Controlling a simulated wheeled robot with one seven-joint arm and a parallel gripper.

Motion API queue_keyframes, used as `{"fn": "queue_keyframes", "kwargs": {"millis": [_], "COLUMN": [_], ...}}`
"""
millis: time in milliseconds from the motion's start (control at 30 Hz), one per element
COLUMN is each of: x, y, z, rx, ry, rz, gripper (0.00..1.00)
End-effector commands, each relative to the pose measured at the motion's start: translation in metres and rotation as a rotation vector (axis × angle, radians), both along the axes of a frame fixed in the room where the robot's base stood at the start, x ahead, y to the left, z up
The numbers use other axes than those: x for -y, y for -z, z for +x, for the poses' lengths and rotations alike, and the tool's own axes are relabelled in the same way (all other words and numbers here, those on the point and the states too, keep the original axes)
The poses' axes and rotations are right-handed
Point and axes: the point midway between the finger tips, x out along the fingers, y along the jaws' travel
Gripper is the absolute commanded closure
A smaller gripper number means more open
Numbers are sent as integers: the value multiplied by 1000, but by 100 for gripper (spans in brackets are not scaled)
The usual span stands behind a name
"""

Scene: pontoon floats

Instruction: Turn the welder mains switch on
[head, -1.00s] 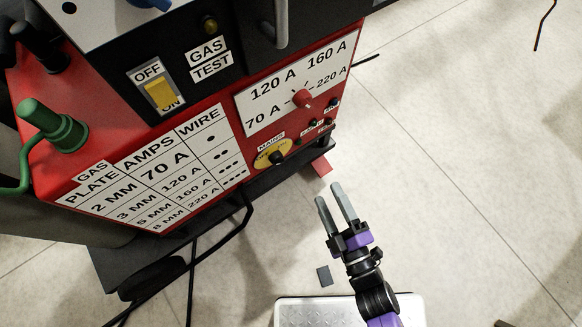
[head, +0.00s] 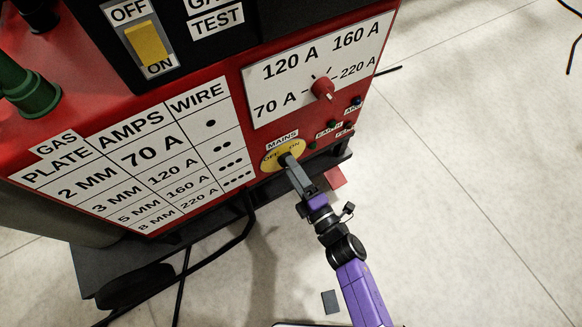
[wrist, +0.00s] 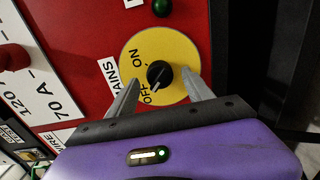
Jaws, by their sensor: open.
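The mains switch is a round yellow plate (head: 269,160) marked OFF and ON, low on the red welder front. In the wrist view the yellow plate (wrist: 180,48) has a black knob (wrist: 158,72) at its middle. A pale mark on the knob points toward the word OFF. My gripper (head: 290,163) is in front of the plate and hides most of the knob in the head view. In the wrist view my gripper (wrist: 160,78) is open, with one finger on each side of the knob. I cannot tell whether the fingers touch it.
A red dial knob (head: 322,89) on the white amps panel sits above the switch. Small sockets (head: 333,127) are to its right. A yellow OFF/ON rocker (head: 147,44) is at upper left. Black cables (head: 215,245) hang below the welder.

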Motion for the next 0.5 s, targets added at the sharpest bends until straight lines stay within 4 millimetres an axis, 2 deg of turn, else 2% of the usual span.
{"fn": "queue_keyframes", "kwargs": {"millis": [133, 433, 467, 500], "x": [-7, -8, -8, -8], "y": [1, 0, 0, 0], "z": [10, 12, 12, 12], "rx": [0, -1, -1, -1], "ry": [0, 0, 0, 0], "rz": [0, -1, -1, -1], "gripper": [40, 40, 42, 50]}}
